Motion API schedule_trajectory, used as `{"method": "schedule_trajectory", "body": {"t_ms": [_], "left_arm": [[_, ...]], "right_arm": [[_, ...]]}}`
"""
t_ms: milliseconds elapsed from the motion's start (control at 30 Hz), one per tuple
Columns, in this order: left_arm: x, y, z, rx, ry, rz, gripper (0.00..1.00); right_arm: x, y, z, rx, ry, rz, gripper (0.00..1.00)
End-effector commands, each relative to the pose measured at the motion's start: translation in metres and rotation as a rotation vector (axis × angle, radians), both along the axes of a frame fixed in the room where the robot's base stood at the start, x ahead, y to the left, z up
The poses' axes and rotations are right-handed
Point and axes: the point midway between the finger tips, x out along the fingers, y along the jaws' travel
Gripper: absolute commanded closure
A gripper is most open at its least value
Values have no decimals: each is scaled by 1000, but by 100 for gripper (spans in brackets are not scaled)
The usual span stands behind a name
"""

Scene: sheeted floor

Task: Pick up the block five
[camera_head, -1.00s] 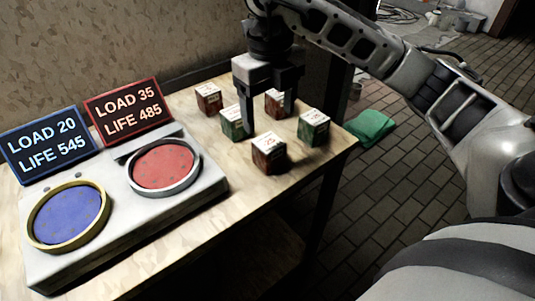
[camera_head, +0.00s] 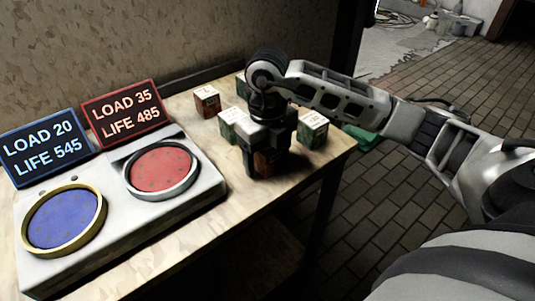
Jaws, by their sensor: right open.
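Several small red-brown and green blocks with pale labelled tops stand on the wooden table; I cannot tell which is block five. My right gripper (camera_head: 267,160) is open and pointing down, its fingers around or just beside the front red-brown block (camera_head: 264,165), which is mostly hidden by it. A green block (camera_head: 232,125) is just left of and behind the gripper. Another green block (camera_head: 313,130) stands to its right. A red-brown block (camera_head: 207,102) stands at the back left, and a green one (camera_head: 242,85) farther back is partly hidden by my arm. My left gripper is out of view.
A grey panel (camera_head: 120,215) with a blue disc (camera_head: 65,218) and a red disc (camera_head: 160,170) fills the table's left. Two signs stand behind it: blue (camera_head: 43,148) and red (camera_head: 122,113). A green cloth (camera_head: 362,137) lies beyond the right edge.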

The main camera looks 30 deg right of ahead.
Motion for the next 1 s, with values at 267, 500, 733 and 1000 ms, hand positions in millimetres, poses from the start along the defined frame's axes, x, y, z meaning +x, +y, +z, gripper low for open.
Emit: {"method": "schedule_trajectory", "body": {"t_ms": [267, 500, 733, 1000], "left_arm": [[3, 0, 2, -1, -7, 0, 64], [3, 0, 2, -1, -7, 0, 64], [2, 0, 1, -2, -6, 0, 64], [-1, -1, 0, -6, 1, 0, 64]], "right_arm": [[0, 0, 0, 1, 0, 1, 75], [1, 0, 2, 1, -3, 0, 89], [1, 1, 10, 2, -5, 1, 89], [-21, 4, 60, 0, -9, 4, 89]]}}
